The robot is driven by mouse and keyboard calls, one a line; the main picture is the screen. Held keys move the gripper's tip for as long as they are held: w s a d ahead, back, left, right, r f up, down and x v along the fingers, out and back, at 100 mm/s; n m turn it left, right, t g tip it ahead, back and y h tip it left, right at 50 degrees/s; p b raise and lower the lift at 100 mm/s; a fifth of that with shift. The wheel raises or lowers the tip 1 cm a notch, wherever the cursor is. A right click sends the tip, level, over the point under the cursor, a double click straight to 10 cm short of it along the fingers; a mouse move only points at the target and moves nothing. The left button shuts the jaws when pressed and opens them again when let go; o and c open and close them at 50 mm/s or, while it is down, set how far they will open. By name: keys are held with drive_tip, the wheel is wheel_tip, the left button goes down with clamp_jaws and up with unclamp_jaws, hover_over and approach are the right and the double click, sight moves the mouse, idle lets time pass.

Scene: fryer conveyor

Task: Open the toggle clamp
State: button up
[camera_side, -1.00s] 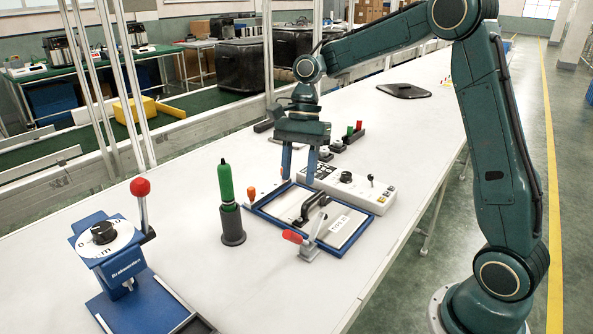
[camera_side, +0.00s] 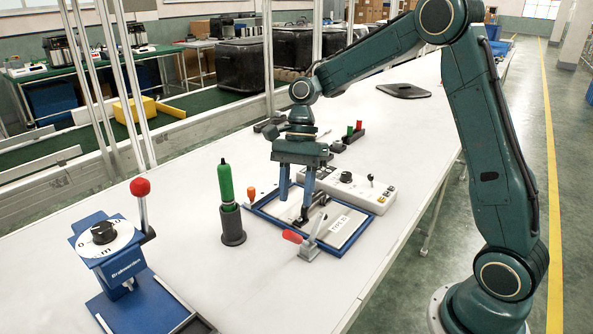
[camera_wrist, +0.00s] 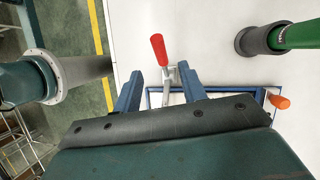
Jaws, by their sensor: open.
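A toggle clamp (camera_side: 309,248) with a red handle stands at the near edge of a blue-framed plate (camera_side: 345,238). Its red handle (camera_side: 292,236) slants left, and a grey metal arm rises beside it. In the wrist view the red handle (camera_wrist: 159,50) lies ahead, between the lines of my two fingers. A second, orange-handled piece (camera_side: 250,194) stands at the frame's left corner; it also shows at right in the wrist view (camera_wrist: 279,101). My gripper (camera_side: 296,207) is open and empty, pointing down over the plate, behind the red handle and apart from it.
A green bottle-shaped piece (camera_side: 226,185) stands in a dark holder (camera_side: 232,227) left of the frame. A control box (camera_side: 375,195) lies behind the frame. A blue press (camera_side: 110,258) with a red-knobbed lever is at the front left. The table in front of the clamp is clear.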

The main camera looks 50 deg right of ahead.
sight(292, 237)
drive_tip(key=x, duration=1)
drive_tip(key=shift+f, duration=0.25)
drive_tip(key=shift+c, duration=0.3)
clamp_jaws()
